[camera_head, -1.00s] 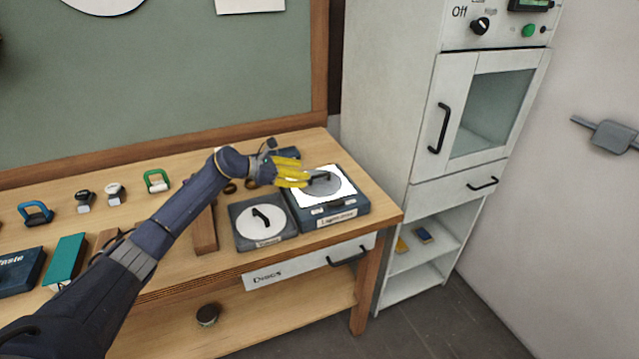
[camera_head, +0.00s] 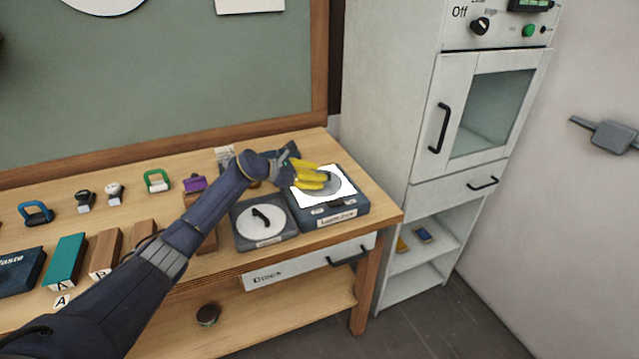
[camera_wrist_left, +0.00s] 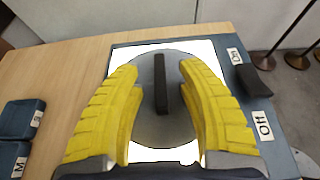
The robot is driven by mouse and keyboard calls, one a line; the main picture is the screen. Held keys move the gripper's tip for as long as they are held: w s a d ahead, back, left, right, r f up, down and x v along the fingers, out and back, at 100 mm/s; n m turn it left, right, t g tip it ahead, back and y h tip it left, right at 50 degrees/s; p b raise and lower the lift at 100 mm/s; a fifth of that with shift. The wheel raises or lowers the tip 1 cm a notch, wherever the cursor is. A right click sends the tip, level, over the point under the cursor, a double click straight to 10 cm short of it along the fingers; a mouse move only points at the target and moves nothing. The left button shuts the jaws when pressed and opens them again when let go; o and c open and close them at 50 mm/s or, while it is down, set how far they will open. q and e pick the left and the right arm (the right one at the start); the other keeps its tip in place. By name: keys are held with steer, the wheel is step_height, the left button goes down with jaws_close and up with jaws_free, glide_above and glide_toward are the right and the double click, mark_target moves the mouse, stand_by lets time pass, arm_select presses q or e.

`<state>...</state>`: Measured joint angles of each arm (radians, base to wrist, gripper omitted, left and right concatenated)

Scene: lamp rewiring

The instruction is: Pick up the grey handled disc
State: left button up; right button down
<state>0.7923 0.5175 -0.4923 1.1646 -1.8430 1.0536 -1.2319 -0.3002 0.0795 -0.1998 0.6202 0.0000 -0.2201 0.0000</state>
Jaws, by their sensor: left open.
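The grey handled disc (camera_head: 334,184) lies on the glowing white top of the lightbox (camera_head: 342,213) at the table's right end. In the left wrist view the grey disc (camera_wrist_left: 178,124) shows a dark bar handle (camera_wrist_left: 161,85) standing up from it. My left gripper (camera_head: 322,178) has yellow fingers and is over the disc. In the left wrist view the left gripper (camera_wrist_left: 160,82) is open, with one finger on each side of the handle and gaps to both. The head view hides most of the handle behind the fingers. My right gripper is not in view.
A white disc with a black handle (camera_head: 268,216) sits on a dark box just left of the lightbox. A switch (camera_wrist_left: 254,80) stands on the lightbox beside the panel. Wooden blocks (camera_head: 107,251) and small tools lie further left.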

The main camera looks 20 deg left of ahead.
arm_select(q)
steer(key=shift+c, duration=0.4)
jaws_close()
steer(key=shift+r, duration=0.1)
